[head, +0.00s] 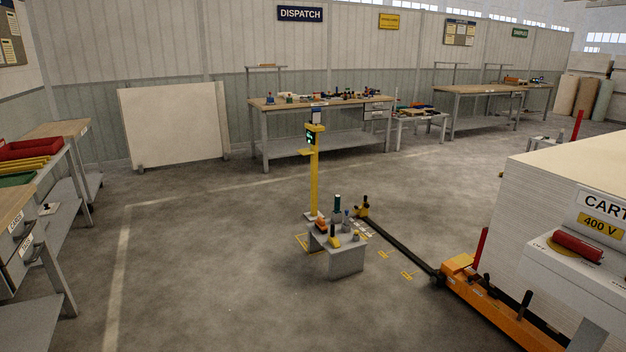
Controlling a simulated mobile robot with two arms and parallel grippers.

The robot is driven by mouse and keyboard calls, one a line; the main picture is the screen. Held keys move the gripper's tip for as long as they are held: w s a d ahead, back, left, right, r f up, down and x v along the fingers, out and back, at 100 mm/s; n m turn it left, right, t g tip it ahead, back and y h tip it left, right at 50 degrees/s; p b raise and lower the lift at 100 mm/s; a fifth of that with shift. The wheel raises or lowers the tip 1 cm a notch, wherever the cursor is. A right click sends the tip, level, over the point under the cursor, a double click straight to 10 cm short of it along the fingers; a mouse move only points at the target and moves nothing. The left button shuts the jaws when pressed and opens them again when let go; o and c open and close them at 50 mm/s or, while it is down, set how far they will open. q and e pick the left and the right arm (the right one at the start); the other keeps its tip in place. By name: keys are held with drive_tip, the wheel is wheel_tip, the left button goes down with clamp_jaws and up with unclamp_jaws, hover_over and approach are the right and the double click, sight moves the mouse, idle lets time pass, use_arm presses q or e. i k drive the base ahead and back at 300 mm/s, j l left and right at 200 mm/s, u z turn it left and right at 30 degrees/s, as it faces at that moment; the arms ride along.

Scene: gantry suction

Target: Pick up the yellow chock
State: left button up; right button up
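A small yellow piece (333,242), which looks like the yellow chock, sits on the top of a low grey stand (347,263) in the middle of the floor, near its front edge. It is far off and small, so its exact shape is hard to tell. An orange-red item (321,226) and several small bottle-like or knob-like items stand close around it on the same top. Neither of my grippers shows in the head view.
A yellow post (314,180) with a small screen stands just behind the grey stand. A dark rail (400,248) runs from behind the stand to an orange cart base (490,305) at right. Workbenches (320,101) line the back. The floor in front and left is clear.

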sight(334, 240)
drive_tip(key=i+l+z, duration=0.2)
drive_tip(key=i, duration=0.95)
drive_tip(key=i+l+z, duration=0.15)
drive_tip(key=i, duration=1)
